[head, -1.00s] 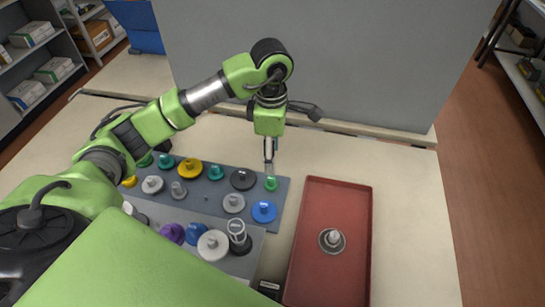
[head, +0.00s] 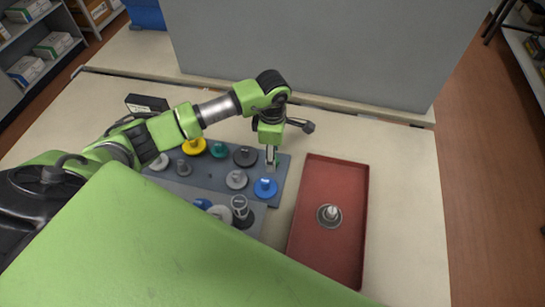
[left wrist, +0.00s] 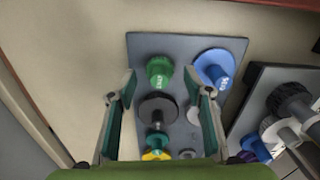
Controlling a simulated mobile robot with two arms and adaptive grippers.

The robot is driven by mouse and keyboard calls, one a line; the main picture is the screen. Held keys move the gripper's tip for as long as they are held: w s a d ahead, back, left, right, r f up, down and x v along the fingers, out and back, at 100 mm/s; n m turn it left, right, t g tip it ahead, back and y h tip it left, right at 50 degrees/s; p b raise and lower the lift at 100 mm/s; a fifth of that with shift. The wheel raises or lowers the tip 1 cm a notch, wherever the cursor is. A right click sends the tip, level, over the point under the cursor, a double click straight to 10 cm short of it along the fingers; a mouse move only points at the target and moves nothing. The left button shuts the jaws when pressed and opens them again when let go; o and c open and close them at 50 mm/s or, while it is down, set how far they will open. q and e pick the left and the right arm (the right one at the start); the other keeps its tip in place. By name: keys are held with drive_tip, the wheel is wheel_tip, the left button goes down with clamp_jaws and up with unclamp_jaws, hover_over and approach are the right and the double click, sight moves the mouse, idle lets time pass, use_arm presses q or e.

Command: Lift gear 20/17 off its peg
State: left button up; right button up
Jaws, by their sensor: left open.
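A green gear with a raised, marked hub (left wrist: 160,72) sits at the corner of the grey peg board (left wrist: 140,45) in the left wrist view. Its marking is too small to read surely, so I cannot confirm it is gear 20/17. My left gripper (head: 271,163) points down over that corner and hides the green gear in the head view. In the left wrist view the open jaws (left wrist: 160,76) stand on either side of the green gear in the picture, with nothing gripped. Its height above the gear is hard to tell. My right gripper is not in view.
A blue gear (head: 265,188) and a black gear (head: 245,156) are close neighbours on the board. Grey, teal and yellow gears stand farther left. A red tray (head: 350,180) to the right holds a grey gear (head: 330,214). A grey wall stands behind the table.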

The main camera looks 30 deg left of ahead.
use_arm(q)
wheel_tip(320, 180, down, 2)
drive_tip(key=shift+f, duration=0.1)
drive_tip(key=c, duration=1)
drive_tip(key=shift+c, duration=0.2)
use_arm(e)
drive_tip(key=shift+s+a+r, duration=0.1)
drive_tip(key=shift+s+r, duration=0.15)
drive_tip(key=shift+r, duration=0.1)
use_arm(q)
drive_tip(key=shift+r, duration=0.2)
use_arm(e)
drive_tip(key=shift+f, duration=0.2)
